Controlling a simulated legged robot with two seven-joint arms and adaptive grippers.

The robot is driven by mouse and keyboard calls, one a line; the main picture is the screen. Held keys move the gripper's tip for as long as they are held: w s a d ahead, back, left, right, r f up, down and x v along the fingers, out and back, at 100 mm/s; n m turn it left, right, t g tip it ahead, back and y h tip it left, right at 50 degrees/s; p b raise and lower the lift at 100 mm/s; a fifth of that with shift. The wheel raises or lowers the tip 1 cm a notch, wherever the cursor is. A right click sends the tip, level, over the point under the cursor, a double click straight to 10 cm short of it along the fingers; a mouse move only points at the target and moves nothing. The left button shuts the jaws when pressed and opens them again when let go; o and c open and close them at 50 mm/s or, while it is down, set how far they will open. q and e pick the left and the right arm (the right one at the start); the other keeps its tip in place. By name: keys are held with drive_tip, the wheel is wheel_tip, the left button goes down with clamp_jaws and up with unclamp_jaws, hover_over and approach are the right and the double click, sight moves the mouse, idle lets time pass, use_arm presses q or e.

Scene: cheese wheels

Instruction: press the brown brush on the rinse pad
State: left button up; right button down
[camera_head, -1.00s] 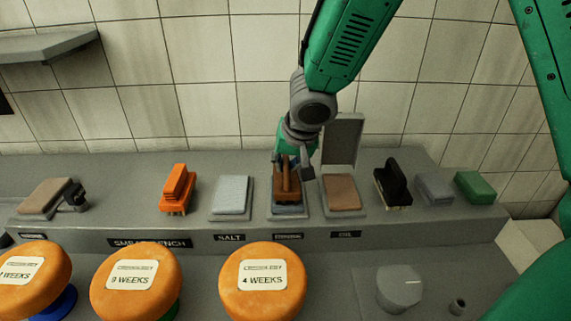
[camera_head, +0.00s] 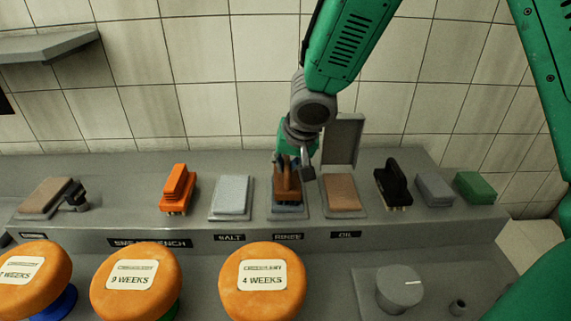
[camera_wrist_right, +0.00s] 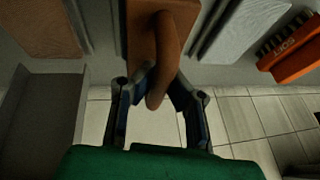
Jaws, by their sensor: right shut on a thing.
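The brown brush (camera_head: 288,185) is upright over the rinse pad (camera_head: 289,210), the blue-grey pad behind the RINSE label. The brush seems to rest on the pad or very close above it; its underside is hard to make out. My right gripper (camera_head: 292,160) is shut on the brush's handle from above and behind. In the right wrist view the brown handle (camera_wrist_right: 165,50) stands between the two fingers. The brush hides most of the pad. My left gripper is not in view.
The white salt pad (camera_head: 232,195) lies left of the rinse pad, and the brown oil pad (camera_head: 342,193) lies right with an upright grey panel (camera_head: 343,139) behind. An orange brush (camera_head: 178,188) and a black brush (camera_head: 391,184) stand farther out. Cheese wheels (camera_head: 262,295) stand in front.

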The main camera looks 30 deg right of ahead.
drive_tip(key=shift+r+p, duration=3.25)
drive_tip(key=shift+r, duration=0.3)
drive_tip(key=shift+w+f, duration=0.1)
